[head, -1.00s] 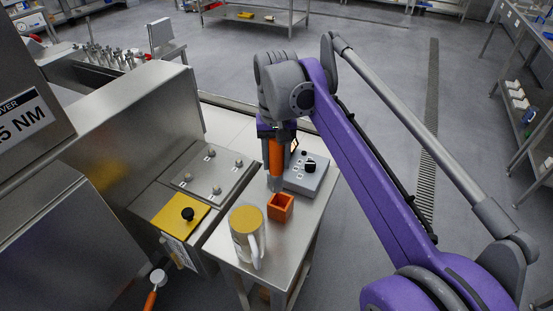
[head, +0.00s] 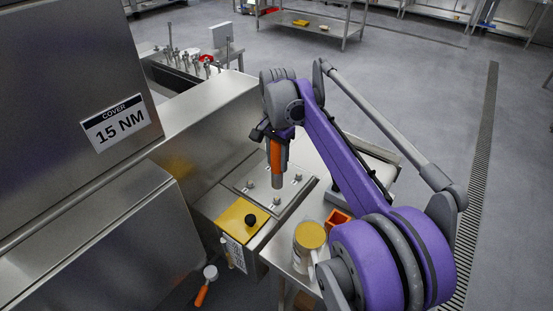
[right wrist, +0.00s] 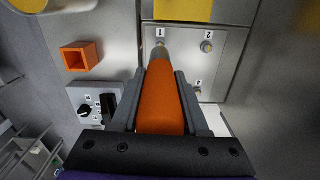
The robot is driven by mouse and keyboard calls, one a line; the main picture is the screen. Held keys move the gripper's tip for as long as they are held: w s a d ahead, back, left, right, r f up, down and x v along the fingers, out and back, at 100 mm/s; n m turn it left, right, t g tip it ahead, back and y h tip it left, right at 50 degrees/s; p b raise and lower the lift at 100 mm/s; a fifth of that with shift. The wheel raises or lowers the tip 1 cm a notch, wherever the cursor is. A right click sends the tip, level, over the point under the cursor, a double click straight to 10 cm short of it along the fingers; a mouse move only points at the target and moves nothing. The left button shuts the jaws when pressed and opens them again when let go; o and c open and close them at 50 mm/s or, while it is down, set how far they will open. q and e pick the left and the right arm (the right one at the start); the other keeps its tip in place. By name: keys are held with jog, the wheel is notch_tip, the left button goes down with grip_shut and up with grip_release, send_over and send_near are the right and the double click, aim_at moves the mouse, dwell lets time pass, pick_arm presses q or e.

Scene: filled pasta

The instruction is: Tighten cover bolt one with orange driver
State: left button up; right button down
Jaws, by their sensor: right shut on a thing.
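My right gripper (head: 276,140) is shut on the orange driver (head: 277,155), which points down with its grey tip above the metal cover (head: 242,184). The right wrist view shows the gripper (right wrist: 163,78) around the orange handle (right wrist: 162,108). There the tip overlaps the cover by label 1, just below cover bolt one (right wrist: 160,43). In the head view this bolt (head: 275,201) stands right below the tip. I cannot tell whether they touch. Bolt two (right wrist: 207,46) and bolt four (right wrist: 198,90) also show; bolt three is not seen in the wrist view. My left gripper is not in view.
A yellow plate with a black knob (head: 250,219) lies beside the cover. A yellow-lidded jug (head: 309,236) and an orange square holder (head: 338,219) stand to the right. A "COVER 15 NM" sign (head: 115,125) is at left.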

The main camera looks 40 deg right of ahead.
aim_at(277, 177)
jog(key=shift+f+b, duration=1.25)
jog(key=shift+f, duration=1.5)
jog(key=shift+f+b, duration=0.35)
jog(key=shift+f, duration=0.4)
jog(key=shift+f, duration=0.15)
dwell(0.5)
dwell(0.3)
jog(key=shift+r+p, duration=1.75)
jog(key=shift+r, duration=0.8)
jog(key=shift+f, duration=0.1)
